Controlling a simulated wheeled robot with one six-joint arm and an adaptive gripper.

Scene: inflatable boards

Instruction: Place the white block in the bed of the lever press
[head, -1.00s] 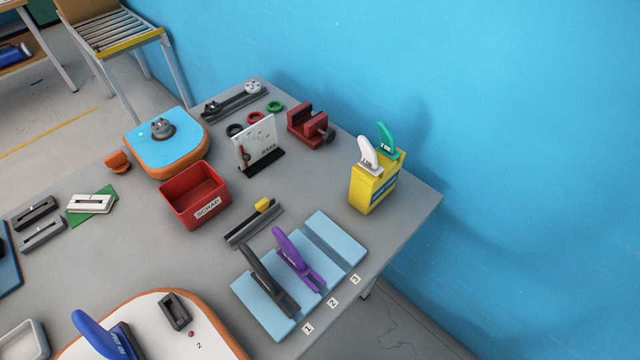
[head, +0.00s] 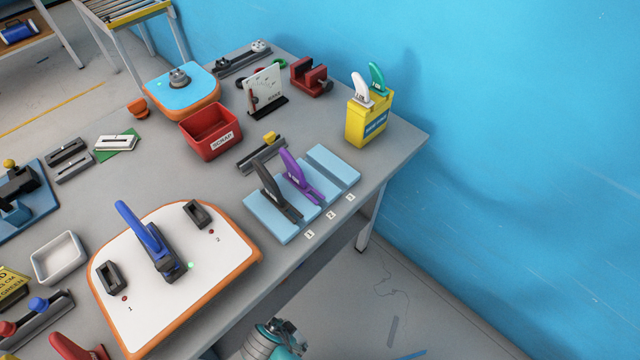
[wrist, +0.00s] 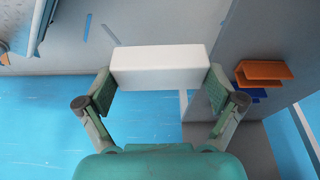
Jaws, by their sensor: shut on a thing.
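The white block (wrist: 160,66) is a plain oblong bar in the wrist view. My gripper (wrist: 162,84) is shut on it, with one green finger pad at each end of the block. In the head view, part of my arm (head: 284,338) shows at the bottom edge, below the table's front edge; the block cannot be made out there. A dark press with a yellow-knobbed lever (head: 16,188), which looks like the lever press, stands on a blue base at the far left of the head view. It is cut off by the frame edge and its bed is not clear.
A white board with orange rim (head: 230,250) and blue-handled tool is at the table's front. Near the press are a pale tray (head: 58,258) and dark slotted blocks (head: 70,152). A red scrap bin (head: 208,132), light-blue rack (head: 338,168) and yellow holder (head: 368,122) stand farther right.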

